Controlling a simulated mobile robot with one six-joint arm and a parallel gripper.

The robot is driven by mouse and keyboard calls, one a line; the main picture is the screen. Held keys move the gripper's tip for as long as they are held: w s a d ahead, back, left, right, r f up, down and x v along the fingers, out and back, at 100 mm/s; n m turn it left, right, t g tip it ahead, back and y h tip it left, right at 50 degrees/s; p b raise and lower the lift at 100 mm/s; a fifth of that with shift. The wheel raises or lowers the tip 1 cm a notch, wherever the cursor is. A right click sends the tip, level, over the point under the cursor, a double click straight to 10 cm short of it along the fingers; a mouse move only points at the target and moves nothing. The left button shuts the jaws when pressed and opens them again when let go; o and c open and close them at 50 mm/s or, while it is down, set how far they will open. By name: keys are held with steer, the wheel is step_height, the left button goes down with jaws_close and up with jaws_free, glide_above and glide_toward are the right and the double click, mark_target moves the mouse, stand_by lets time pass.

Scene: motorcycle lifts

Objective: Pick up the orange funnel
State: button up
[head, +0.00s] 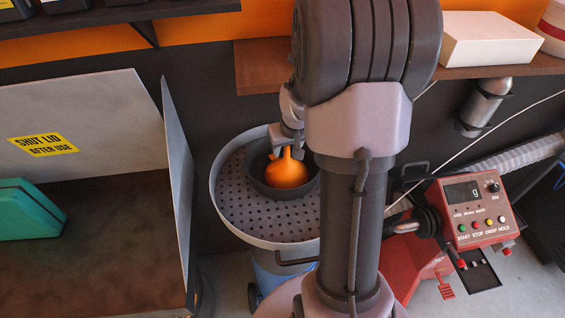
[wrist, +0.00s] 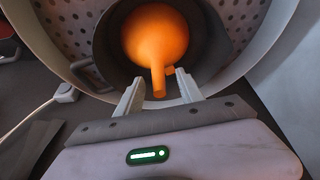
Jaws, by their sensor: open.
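The orange funnel (head: 286,171) sits mouth down, spout up, in a dark round bowl (head: 262,186) on a perforated grey round tray (head: 232,199). In the wrist view the funnel (wrist: 156,38) shows with its spout pointing toward my gripper (wrist: 160,92). My gripper is open. Its two fingertips are on either side of the spout's end in the picture, with gaps visible and nothing held. In the head view my gripper (head: 283,137) is at the top of the funnel, partly hidden by my arm.
An open metal bin (head: 178,150) with a teal case (head: 27,208) stands at left. A shelf (head: 262,68) with a white box (head: 488,38) runs behind. A red control box (head: 470,208) is at right. The tray's raised rim surrounds the bowl.

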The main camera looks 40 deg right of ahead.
steer(key=shift+w+d+f, duration=0.2)
steer(key=shift+w+f, duration=0.05)
steer(key=shift+f, duration=0.3)
steer(key=shift+a+r, duration=0.1)
steer(key=shift+s, duration=0.1)
steer(key=shift+c, duration=1.2)
jaws_close()
